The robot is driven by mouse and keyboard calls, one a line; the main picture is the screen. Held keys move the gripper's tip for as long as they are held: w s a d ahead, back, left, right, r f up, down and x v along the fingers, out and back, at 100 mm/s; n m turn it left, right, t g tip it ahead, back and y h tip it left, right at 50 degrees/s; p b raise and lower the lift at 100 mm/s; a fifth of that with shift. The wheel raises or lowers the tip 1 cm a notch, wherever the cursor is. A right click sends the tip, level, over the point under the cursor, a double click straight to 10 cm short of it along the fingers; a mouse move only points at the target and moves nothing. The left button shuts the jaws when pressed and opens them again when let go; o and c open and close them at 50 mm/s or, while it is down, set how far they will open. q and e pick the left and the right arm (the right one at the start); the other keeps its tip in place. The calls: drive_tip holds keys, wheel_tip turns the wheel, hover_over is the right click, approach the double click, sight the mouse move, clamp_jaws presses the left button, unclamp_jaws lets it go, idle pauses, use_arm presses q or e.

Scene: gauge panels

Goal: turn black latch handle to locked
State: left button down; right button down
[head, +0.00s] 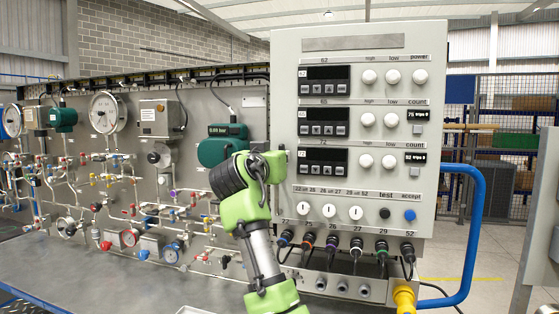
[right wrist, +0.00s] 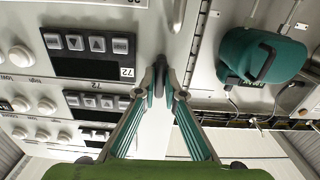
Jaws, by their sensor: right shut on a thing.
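My right gripper (right wrist: 161,78) is at the left side edge of the grey control cabinet (head: 290,95), as the head view shows. In the right wrist view, turned upside down, its two fingers close together on a small dark piece, the black latch handle (right wrist: 162,66). The fingertips hide most of the handle, so its turn angle cannot be read. In the head view my green and grey arm reaches up from below, and the right gripper (head: 262,170) covers the latch there. My left gripper is in neither view.
Left of the cabinet, a teal pressure device (head: 222,146) stands close to my wrist. Gauges, valves and pipes fill the panel behind. Plugged cables hang below the cabinet's lower row, and a blue pipe handle (head: 480,200) stands at its right.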

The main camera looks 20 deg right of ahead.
drive_tip(key=shift+m, duration=0.3)
drive_tip(key=c, duration=2.1)
unclamp_jaws()
drive_tip(key=shift+w+d, duration=0.1)
drive_tip(key=shift+c, duration=0.2)
drive_tip(key=v, duration=0.7)
drive_tip(key=shift+s+a, duration=0.2)
drive_tip(key=shift+s, duration=0.05)
drive_tip(key=shift+f, duration=0.15)
